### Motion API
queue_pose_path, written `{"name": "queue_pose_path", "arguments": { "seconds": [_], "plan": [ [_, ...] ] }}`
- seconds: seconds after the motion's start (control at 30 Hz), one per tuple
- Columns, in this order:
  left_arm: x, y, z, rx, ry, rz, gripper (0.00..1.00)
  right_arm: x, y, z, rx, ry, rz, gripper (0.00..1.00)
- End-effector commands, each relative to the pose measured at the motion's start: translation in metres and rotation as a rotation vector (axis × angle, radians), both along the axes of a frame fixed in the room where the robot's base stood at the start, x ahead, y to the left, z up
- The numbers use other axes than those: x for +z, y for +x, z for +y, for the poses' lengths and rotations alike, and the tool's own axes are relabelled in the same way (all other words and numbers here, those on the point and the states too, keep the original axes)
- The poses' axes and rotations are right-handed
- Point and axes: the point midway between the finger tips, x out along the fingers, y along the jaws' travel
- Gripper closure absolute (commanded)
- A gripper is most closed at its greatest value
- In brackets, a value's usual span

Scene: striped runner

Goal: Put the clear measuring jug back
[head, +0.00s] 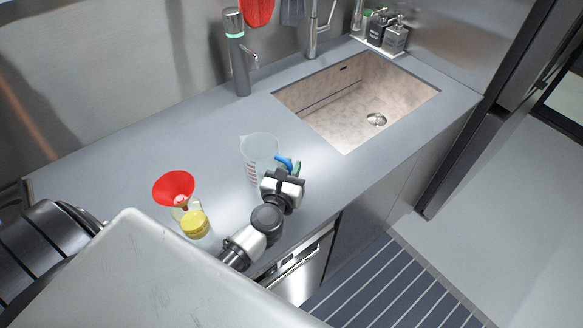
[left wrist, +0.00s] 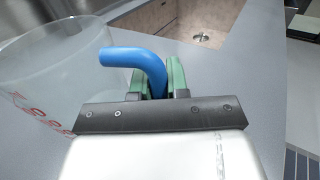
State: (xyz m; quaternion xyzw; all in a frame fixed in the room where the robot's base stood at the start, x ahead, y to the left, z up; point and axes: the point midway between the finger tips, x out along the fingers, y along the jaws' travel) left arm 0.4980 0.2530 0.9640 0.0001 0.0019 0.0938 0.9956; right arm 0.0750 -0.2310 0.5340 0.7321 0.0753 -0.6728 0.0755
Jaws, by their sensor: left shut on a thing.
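The clear measuring jug (head: 258,150) is upright at the counter, left of the sink, with red markings on its side and a blue handle (head: 284,161). I cannot tell whether its base touches the counter. My left gripper (head: 285,172) is on the jug's right side, shut on the blue handle. In the left wrist view, the green fingers (left wrist: 164,80) close on the handle (left wrist: 140,62), and the jug's clear wall (left wrist: 50,70) fills the left. My right gripper is not in view.
A tall dispenser or tap (head: 239,60) stands behind. The sink (head: 350,95) is to the right, with bottles (head: 395,38) beyond it. Counter behind the jug is clear.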

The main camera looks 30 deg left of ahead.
Motion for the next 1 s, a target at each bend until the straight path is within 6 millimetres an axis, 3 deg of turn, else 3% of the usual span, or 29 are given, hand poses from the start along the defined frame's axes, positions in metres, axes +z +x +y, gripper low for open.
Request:
{"name": "queue_pose_path", "arguments": {
  "seconds": [0.03, 0.2, 0.53, 1.0],
  "plan": [
    [-0.002, 0.000, 0.000, 0.000, 0.000, 0.000, 0.84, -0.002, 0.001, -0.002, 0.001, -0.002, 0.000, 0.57],
    [-0.001, 0.000, 0.000, 0.000, 0.000, 0.000, 0.60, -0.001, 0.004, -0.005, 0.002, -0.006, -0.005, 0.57],
    [0.001, -0.003, -0.001, 0.000, 0.000, 0.001, 0.60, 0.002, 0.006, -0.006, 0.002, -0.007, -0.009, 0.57],
    [-0.002, -0.093, -0.018, 0.001, -0.002, 0.003, 0.60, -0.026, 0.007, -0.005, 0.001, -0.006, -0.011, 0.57]
  ]
}}
